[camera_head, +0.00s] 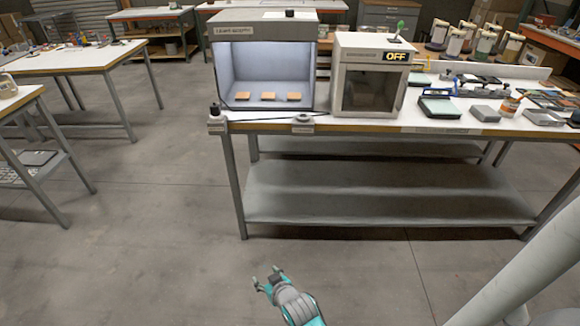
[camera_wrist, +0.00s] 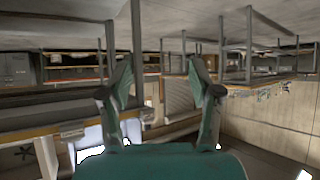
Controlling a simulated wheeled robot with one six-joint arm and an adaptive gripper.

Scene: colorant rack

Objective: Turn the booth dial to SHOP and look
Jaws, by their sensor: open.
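The light booth (camera_head: 263,30) stands on the left end of the workbench, its inside lit bluish white. Several small orange-tan samples lie on its floor. A small black knob (camera_head: 214,109) stands at the bench's front left corner above a label. A round grey piece (camera_head: 303,118) sits at the front edge below the booth. I cannot tell which of these is the booth dial, and no setting is readable. My gripper (camera_head: 266,277) is open and empty, low over the floor in front of the bench and apart from it. Its spread fingers show in the wrist view (camera_wrist: 159,75).
A grey cabinet (camera_head: 346,61) with an "OFF" display stands right of the booth. Trays and a bottle (camera_head: 510,104) lie farther right on the workbench (camera_head: 440,129). Another table (camera_head: 65,60) stands at left. The floor (camera_head: 140,215) before the bench is clear.

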